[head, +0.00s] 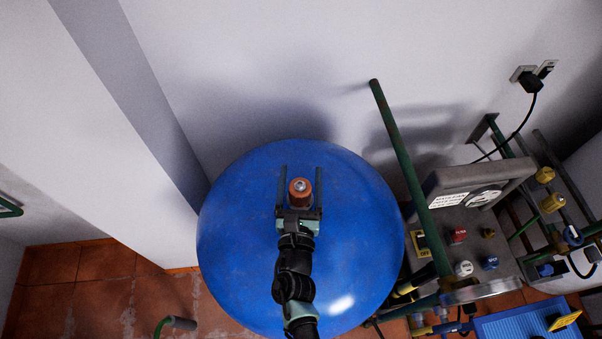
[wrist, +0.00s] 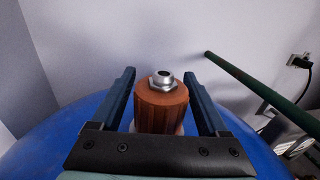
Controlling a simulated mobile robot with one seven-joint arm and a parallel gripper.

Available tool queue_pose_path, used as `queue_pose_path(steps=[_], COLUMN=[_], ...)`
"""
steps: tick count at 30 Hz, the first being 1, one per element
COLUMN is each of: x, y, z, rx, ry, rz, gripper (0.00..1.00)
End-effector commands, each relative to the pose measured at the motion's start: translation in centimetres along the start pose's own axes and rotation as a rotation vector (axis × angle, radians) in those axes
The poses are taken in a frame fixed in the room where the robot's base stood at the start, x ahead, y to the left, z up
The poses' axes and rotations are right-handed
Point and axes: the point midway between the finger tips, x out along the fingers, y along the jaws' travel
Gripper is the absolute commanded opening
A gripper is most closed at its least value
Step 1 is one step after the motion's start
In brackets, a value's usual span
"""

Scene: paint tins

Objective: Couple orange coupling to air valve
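The orange coupling (head: 300,195) is a ribbed orange-brown cylinder with a silver hex fitting on top, upright over the top of the blue tank (head: 235,240). In the wrist view the coupling (wrist: 161,108) stands between the fingers of my gripper (wrist: 161,72), with a gap on each side. My gripper (head: 301,168) is open around it and does not appear to touch it. A pale ring shows at the coupling's foot, partly hidden by my gripper. I cannot tell which part is the air valve or whether the coupling is joined to it.
A green pipe (head: 407,170) slants up right of the tank. A grey gauge panel (head: 465,222) with coloured knobs stands beyond it, near a black plug (head: 531,82) in the wall. A blue tray (head: 510,328) lies at lower right. The space above the tank is free.

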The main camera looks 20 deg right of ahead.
Motion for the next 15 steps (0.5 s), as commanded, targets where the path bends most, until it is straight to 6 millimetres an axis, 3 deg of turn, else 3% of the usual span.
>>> queue_pose_path(steps=[11, 15], x=[-0.1, -1.1], y=[0.0, -0.1], z=[0.1, 0.1], rx=[0.000, -0.002], ry=[-0.003, -0.004], rz=[-0.001, -0.001], gripper=[0.91, 0.91])
